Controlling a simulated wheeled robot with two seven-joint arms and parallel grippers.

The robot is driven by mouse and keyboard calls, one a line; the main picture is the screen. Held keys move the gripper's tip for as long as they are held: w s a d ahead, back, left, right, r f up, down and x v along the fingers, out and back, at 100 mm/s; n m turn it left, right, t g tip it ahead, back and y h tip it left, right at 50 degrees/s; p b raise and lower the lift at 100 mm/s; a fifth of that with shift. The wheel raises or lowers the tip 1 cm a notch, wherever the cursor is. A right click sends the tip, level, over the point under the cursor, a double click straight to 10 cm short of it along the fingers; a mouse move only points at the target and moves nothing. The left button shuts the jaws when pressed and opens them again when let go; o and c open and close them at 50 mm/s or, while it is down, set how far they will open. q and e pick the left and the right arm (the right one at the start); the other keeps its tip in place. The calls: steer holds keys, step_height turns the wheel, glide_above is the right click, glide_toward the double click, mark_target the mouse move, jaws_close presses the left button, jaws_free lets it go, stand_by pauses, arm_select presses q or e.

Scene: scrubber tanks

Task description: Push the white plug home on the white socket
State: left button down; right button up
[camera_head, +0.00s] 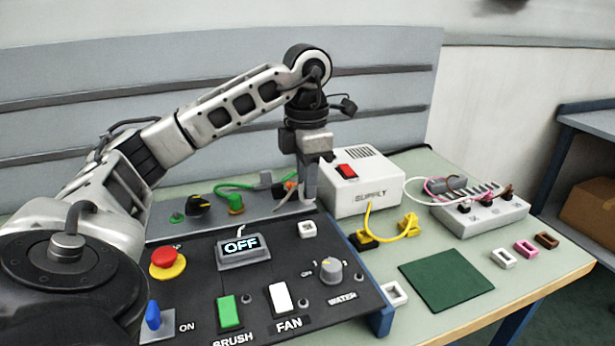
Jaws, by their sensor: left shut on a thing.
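My left gripper (308,194) points down near the back edge of the control panel, just left of the supply box. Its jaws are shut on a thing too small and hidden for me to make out. A small white square fitting (308,229) sits on the panel below the gripper, apart from it. A white connector block (480,212) with pink and white cables stands at the right. I cannot tell a white plug apart there. My right gripper is not in view.
The supply box (362,190) with a red switch stands close right of my gripper. A yellow plug (408,226) and cable lie before it. A green mat (446,281) lies at front right. The panel display (242,246) reads OFF.

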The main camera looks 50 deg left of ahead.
arm_select(q)
steer(key=shift+f, duration=0.1)
steer(key=shift+f+b, duration=0.9)
steer(key=shift+f, duration=0.35)
steer(key=shift+f+b, duration=0.65)
steer(key=shift+f, duration=0.35)
steer(key=shift+r+p, duration=0.1)
steer(key=shift+p, duration=0.3)
